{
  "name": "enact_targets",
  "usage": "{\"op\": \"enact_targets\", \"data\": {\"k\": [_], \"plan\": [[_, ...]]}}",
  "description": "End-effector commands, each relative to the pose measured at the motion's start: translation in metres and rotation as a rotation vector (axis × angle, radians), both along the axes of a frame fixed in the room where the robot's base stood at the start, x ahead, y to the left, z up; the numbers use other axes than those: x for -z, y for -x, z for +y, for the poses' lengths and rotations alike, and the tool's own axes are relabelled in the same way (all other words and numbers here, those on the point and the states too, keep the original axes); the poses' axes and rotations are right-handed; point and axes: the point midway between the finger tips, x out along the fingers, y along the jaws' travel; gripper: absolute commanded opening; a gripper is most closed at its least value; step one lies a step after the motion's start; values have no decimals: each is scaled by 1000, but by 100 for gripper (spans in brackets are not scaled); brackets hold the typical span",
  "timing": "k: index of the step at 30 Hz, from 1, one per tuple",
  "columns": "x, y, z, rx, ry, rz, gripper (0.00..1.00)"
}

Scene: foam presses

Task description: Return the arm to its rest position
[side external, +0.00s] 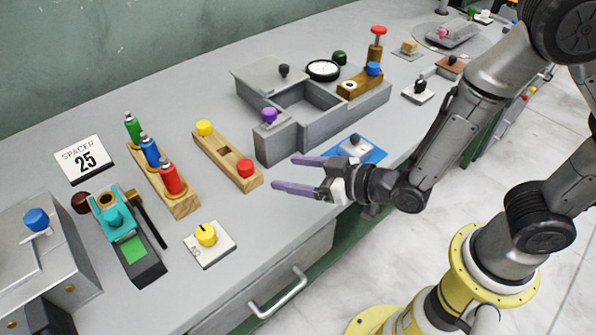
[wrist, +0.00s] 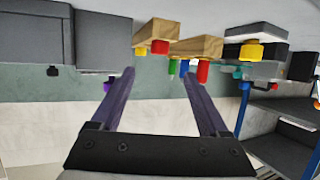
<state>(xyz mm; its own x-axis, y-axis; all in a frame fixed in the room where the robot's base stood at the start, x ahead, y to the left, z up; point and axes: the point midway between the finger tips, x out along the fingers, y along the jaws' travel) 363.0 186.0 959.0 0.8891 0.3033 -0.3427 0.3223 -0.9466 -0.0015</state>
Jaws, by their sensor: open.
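My gripper (side external: 284,174) is open and empty, with its two purple fingers apart. In the side view it hangs above the front part of the grey bench (side external: 300,215), pointing left. It is in front of the grey box with the purple knob (side external: 269,116), and nothing is between its fingers. In the wrist view the gripper (wrist: 158,72) shows both fingers spread.
A wooden block with yellow and red knobs (side external: 226,157) and a rack with several coloured bottles (side external: 166,185) stand left of my gripper. A yellow dial (side external: 206,235) is near the front edge. A blue plate (side external: 372,152) lies behind my gripper. Bare bench lies below it.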

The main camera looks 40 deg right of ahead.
Motion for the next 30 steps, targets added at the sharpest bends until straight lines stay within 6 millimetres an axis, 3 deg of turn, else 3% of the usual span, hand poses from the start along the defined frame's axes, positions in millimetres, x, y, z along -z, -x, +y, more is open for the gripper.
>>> {"op": "enact_targets", "data": {"k": [6,17,20,25,30], "plan": [[-2,7,-3,1,0,0,78],[-5,2,-11,23,-4,-6,78],[-30,-11,-24,69,-37,-55,78],[-102,-34,-58,159,-112,-171,78],[-168,-33,-101,225,-148,-172,78]]}}
